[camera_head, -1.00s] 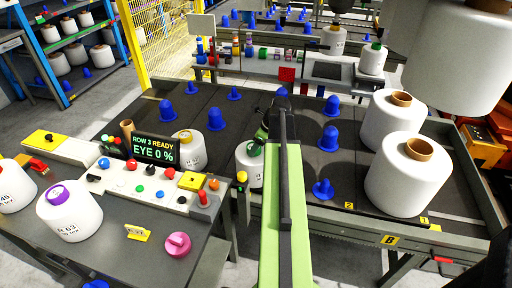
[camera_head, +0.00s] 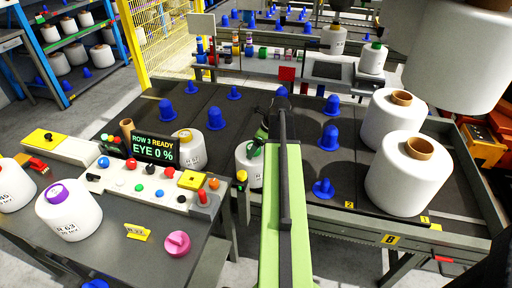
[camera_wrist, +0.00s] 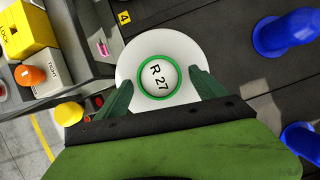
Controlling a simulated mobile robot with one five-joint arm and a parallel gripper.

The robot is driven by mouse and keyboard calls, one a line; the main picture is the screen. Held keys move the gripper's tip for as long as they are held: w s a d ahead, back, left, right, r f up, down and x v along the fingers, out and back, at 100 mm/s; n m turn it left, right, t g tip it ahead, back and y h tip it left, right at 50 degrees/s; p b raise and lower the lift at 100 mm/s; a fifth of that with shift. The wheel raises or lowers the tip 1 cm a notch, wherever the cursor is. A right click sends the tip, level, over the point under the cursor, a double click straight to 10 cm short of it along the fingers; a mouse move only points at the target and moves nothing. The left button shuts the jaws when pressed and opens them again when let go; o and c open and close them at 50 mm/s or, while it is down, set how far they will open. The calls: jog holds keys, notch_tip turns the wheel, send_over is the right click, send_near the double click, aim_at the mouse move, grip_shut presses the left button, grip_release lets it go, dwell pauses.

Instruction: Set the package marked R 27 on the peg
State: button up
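The package marked R 27 (camera_wrist: 135,60) is a white bobbin with a green ring around its top label, seen from above in the wrist view. In the head view it (camera_head: 246,171) stands upright near the front edge of the dark peg table. My gripper (camera_wrist: 160,76) is over its top, with one finger on each side of the green ring. A strip of white shows between each fingertip and the ring, so the fingers look open. Blue pegs (camera_wrist: 287,34) stand to the right. Whether a peg is inside the package is hidden.
Several blue pegs (camera_head: 330,136) stand on the dark table. A grey control desk at left holds buttons and the R 63 bobbin (camera_head: 69,213).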

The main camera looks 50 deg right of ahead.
jog(key=p+v, duration=1.6)
jog(key=v, duration=0.1)
jog(key=shift+s+r, duration=0.15)
jog(key=shift+r, duration=0.05)
